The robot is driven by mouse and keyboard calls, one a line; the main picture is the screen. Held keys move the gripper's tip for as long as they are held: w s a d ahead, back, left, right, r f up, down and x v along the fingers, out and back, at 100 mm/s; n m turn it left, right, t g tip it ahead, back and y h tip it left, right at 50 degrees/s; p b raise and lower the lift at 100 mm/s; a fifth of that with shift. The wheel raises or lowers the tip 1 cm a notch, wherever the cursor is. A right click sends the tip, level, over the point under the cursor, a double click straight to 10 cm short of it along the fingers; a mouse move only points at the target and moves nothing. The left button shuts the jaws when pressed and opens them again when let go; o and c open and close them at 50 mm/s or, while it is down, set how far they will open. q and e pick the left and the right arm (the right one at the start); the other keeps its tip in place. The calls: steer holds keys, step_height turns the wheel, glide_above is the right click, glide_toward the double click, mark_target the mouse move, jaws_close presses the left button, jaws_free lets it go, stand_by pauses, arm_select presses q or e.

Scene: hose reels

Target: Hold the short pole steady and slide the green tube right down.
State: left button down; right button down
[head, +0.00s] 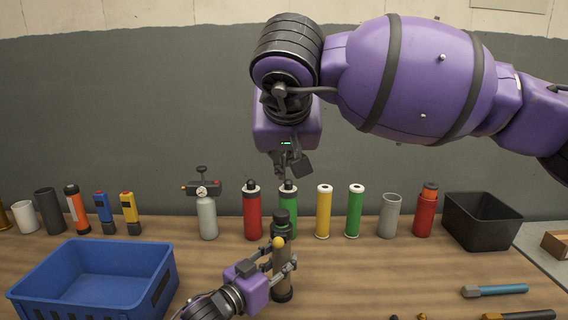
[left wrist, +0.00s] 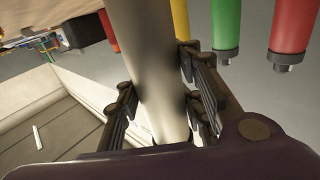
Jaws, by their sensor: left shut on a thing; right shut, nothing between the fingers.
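My left gripper (head: 284,262) is shut on a short grey-brown pole (head: 281,290) with a dark, knobbed top. The pole stands roughly upright at the front of the table. In the left wrist view, the pole (left wrist: 155,70) runs between the fingers of my left gripper (left wrist: 165,110). An open green tube (head: 354,212) with a pale rim stands in the back row.
A blue crate (head: 40,290) stands at the front left and a black bin (head: 485,222) at the back right. A red cylinder (head: 252,212), a yellow tube (head: 323,212) and a grey cup (head: 389,215) share the back row. Tools lie at the front right.

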arm_select(q)
steer(key=c, duration=1.1)
jaws_free()
